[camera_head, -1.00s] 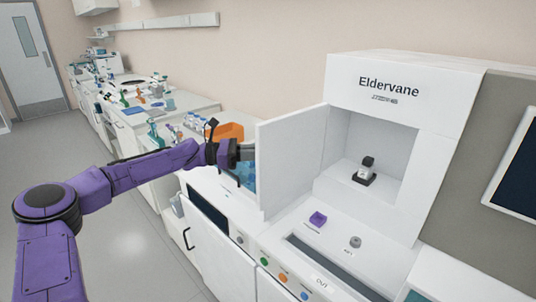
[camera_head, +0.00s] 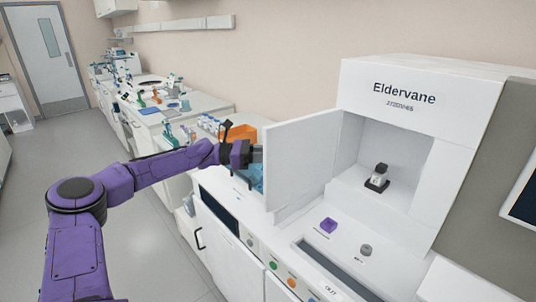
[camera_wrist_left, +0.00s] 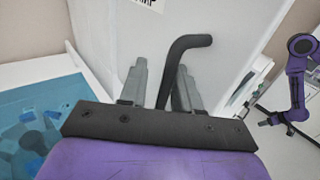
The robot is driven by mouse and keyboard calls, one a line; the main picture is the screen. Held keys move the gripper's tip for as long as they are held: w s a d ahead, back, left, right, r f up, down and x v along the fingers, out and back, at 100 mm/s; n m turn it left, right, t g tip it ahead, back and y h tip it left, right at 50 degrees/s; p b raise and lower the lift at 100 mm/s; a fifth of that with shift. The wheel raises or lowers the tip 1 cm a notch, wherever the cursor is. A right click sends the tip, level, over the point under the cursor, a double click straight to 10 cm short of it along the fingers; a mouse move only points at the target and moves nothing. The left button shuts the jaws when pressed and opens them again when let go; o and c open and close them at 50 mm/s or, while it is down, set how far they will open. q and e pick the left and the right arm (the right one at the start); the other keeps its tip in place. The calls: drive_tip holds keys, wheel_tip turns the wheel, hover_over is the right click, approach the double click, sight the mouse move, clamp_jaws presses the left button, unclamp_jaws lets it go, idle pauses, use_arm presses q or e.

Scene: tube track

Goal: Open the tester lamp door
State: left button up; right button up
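The tester is the white Eldervane cabinet (camera_head: 400,95). Its white door (camera_head: 305,165) stands swung wide open on the left, and the chamber behind it is exposed. My left gripper (camera_head: 257,153) is at the door's free edge, on its outer side; the door partly hides the fingertips. In the left wrist view, a black bent handle (camera_wrist_left: 185,50) rises between the two grey fingers (camera_wrist_left: 160,85), which stand apart. The door panel (camera_wrist_left: 110,35) is just beyond them. I cannot tell whether a finger touches the handle.
A small black-and-white device (camera_head: 377,178) sits in the chamber. An orange bin (camera_head: 240,133) stands on the bench behind my gripper. Open floor lies at left.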

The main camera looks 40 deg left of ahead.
use_arm(q)
drive_tip(key=b+v, duration=0.1)
drive_tip(key=v, duration=0.9)
drive_tip(key=shift+s+a+b, duration=0.2)
drive_tip(key=shift+a+b, duration=0.05)
drive_tip(key=shift+b, duration=0.15)
